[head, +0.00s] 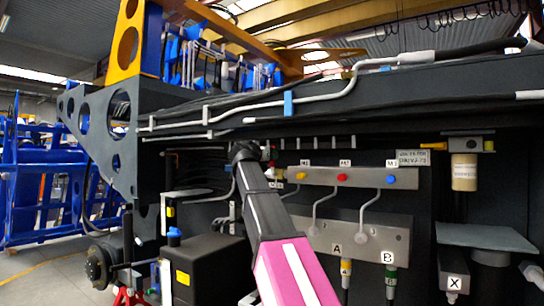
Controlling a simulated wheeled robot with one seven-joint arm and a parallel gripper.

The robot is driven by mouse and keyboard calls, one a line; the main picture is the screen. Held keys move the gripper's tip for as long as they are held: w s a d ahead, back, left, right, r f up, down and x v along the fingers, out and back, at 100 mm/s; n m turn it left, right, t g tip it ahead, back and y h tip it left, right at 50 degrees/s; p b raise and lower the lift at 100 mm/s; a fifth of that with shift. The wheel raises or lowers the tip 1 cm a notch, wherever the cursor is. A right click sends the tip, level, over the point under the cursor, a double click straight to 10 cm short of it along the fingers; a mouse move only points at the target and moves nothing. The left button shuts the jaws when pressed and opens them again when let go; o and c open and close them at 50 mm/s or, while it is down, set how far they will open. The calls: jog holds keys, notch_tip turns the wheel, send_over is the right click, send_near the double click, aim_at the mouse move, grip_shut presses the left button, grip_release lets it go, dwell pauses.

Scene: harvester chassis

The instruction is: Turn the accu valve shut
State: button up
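My arm, pink near me and dark grey farther out, reaches up from the bottom middle to the chassis. Its far end bends beside the left end of the upper grey port block. My gripper (265,154) is small and dark there, under the chassis beam, and its fingers cannot be made out. A small red detail (271,164) shows close beside it. I cannot tell whether this belongs to the accu valve. No valve handle is clearly visible, and its position cannot be read. Whether my gripper touches anything is also unclear.
The upper port block (366,177) carries yellow, red and blue caps. A lower plate (385,240) has hoses marked A and B. A black box (212,262) stands left of my arm. A grey shelf (486,238) juts out at right. The chassis beam (420,110) hangs overhead.

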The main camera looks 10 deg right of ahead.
jog(key=v, duration=0.7)
jog(key=shift+s+a, duration=0.25)
jog(key=shift+s, duration=0.05)
